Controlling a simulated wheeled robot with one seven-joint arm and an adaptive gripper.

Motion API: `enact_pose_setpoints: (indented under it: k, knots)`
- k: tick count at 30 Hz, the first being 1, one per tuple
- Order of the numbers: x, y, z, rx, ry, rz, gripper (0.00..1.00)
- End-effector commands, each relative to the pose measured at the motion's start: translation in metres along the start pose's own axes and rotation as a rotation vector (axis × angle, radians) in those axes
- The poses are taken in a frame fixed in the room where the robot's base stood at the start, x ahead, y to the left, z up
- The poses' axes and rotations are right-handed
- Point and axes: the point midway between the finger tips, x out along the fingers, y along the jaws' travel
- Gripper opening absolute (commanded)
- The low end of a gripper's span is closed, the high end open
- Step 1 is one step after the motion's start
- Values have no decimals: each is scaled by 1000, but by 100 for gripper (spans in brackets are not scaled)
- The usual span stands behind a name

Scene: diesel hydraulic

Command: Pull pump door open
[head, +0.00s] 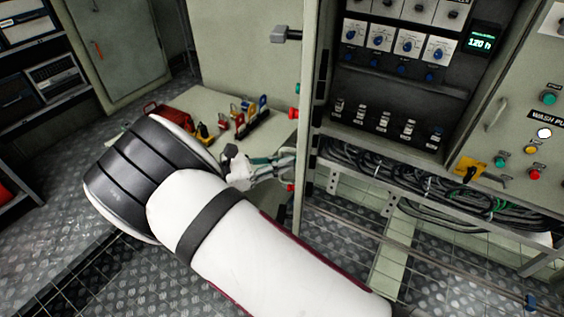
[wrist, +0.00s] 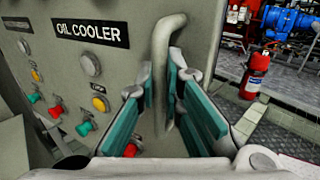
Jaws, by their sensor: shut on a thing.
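In the wrist view a grey-green panel labelled OIL COOLER (wrist: 90,33) carries lamps and coloured buttons and has a grey upright bar handle (wrist: 160,45) near its right edge. I cannot tell if this is the pump door; its hinge is not visible. My gripper (wrist: 163,88) has its teal-padded fingers on either side of the handle and is shut on it. In the head view my gripper (head: 275,165) is beside the narrow edge of a tall cabinet panel (head: 305,140), whose buttons stick out to the left.
At right in the head view, a panel labelled WASH PU (head: 545,118) has its own handle. An open rack with cables (head: 430,180) lies between. A fire extinguisher (wrist: 256,72) stands on the floor at right in the wrist view.

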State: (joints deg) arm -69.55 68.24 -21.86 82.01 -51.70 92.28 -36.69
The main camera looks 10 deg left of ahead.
Motion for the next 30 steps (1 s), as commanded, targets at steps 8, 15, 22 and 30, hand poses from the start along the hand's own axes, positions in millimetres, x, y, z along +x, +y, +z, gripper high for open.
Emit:
enact_pose_setpoints:
  k: [8,15,22,30]
  knots:
    - [-4,-4,-2,-8,3,-3,11]
    - [-2,-2,-2,-4,2,-2,30]
    - [-5,-1,-1,-2,2,0,30]
    - [-48,-1,-2,-2,3,4,30]
